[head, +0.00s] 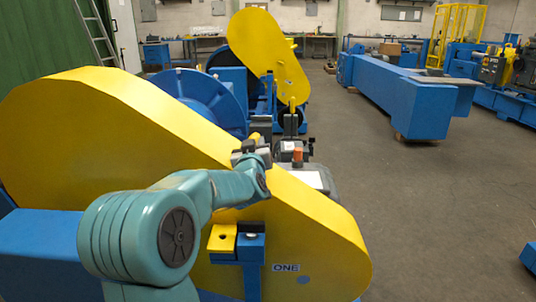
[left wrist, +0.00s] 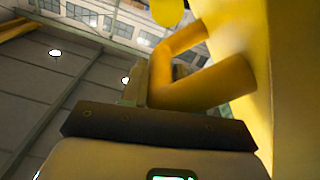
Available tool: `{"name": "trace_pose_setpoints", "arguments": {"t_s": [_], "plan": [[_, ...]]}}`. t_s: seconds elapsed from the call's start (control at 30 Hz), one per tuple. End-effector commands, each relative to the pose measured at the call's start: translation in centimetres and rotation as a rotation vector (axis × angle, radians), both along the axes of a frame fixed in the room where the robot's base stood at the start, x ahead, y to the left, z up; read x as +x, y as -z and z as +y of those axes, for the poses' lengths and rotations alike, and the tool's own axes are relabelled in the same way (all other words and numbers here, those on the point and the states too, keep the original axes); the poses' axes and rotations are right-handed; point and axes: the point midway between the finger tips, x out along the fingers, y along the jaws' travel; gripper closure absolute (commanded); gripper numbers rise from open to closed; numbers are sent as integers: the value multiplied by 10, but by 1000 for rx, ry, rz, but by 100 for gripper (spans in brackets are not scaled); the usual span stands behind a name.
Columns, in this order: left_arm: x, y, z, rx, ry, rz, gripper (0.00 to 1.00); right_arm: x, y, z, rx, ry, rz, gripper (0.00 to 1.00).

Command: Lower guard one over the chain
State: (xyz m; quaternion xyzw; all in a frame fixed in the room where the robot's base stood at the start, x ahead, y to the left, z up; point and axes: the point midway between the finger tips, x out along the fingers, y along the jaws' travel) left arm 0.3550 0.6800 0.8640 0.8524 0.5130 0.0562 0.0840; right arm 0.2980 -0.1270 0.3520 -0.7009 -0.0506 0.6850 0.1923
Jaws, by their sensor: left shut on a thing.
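Guard one (head: 300,235) is a big yellow cover in the front of the head view, marked ONE on a label near its lower right end. Its broad end is at the left and it slopes down to the right. My left gripper (head: 254,147) is at its upper edge. The left wrist view shows this gripper (left wrist: 160,110) shut on the guard's bent yellow bar handle (left wrist: 205,82), with the guard's yellow face (left wrist: 292,80) close on the right. The chain is hidden. My right gripper does not show.
A yellow tab (head: 222,238) and a blue bracket (head: 251,250) sit side by side at the guard's front. Behind are a blue wheel (head: 205,98) and another yellow guard (head: 268,52), standing tilted up. A long blue machine (head: 405,95) stands back right.

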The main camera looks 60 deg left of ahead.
Motion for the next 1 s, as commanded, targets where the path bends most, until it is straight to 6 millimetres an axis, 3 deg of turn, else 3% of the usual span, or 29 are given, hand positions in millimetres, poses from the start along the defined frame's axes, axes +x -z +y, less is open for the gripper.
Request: {"name": "trace_pose_setpoints", "arguments": {"t_s": [0.3, 0.33, 0.4, 1.0], "plan": [[-8, 7, 3, -16, -17, 1, 100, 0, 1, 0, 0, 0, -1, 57], [-8, 8, 3, -17, -17, 2, 67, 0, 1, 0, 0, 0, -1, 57], [-7, 8, 3, -17, -16, 3, 45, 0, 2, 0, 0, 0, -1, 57], [-5, 6, 2, -12, -11, 3, 45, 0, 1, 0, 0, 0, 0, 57]]}}
